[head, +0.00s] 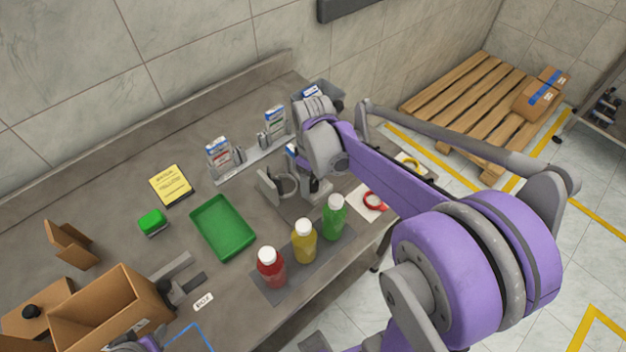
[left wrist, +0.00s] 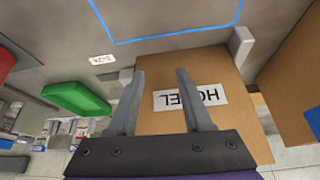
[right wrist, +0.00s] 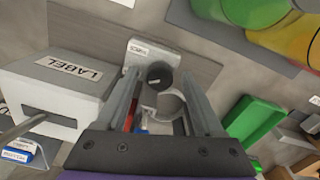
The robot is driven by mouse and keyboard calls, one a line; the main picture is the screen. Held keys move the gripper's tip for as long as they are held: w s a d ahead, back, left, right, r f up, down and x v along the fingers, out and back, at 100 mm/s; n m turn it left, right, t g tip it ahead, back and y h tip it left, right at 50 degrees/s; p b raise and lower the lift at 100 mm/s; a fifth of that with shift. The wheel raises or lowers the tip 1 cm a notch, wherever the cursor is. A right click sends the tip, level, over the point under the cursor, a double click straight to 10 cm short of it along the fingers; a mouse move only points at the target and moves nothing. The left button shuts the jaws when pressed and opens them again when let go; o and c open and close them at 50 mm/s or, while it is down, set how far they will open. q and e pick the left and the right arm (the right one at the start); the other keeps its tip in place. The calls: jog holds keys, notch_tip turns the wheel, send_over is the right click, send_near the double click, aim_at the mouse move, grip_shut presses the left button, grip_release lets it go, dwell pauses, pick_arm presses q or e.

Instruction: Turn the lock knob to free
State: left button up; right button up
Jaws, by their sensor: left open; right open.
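In the right wrist view a dark round knob (right wrist: 159,75) with a small pale mark on its face sits between the fingertips of my right gripper (right wrist: 162,72). The gripper is open, and a gap shows on both sides of the knob. A grey fixture with a ring (right wrist: 170,104) stands beside the knob; the ring also shows in the head view (head: 287,186). My right wrist hides the knob in the head view. My left gripper (left wrist: 160,75) is open and empty over a cardboard box with a printed label (left wrist: 190,97).
A white block marked LABEL (right wrist: 60,85) stands left of my right fingers. Red (head: 271,268), yellow (head: 304,243) and green (head: 334,218) bottles stand on a dark mat near the front edge. A green tray (head: 222,228) lies left of the fixture.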

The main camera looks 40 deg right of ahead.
jog(key=shift+c, duration=0.2)
grip_shut()
jog(key=shift+m, duration=0.4)
pick_arm(q)
jog(key=shift+s+f+b, duration=0.15)
jog(key=shift+f+b, duration=0.25)
jog(key=shift+f, duration=0.15)
pick_arm(e)
jog(key=m, duration=0.5)
jog(key=shift+m, duration=0.4)
pick_arm(q)
jog(key=shift+s+f, duration=0.1)
jog(key=shift+f, duration=0.15)
pick_arm(e)
jog(key=m, duration=0.5)
jog(key=shift+m, duration=0.3)
jog(key=shift+o, duration=0.2)
grip_release()
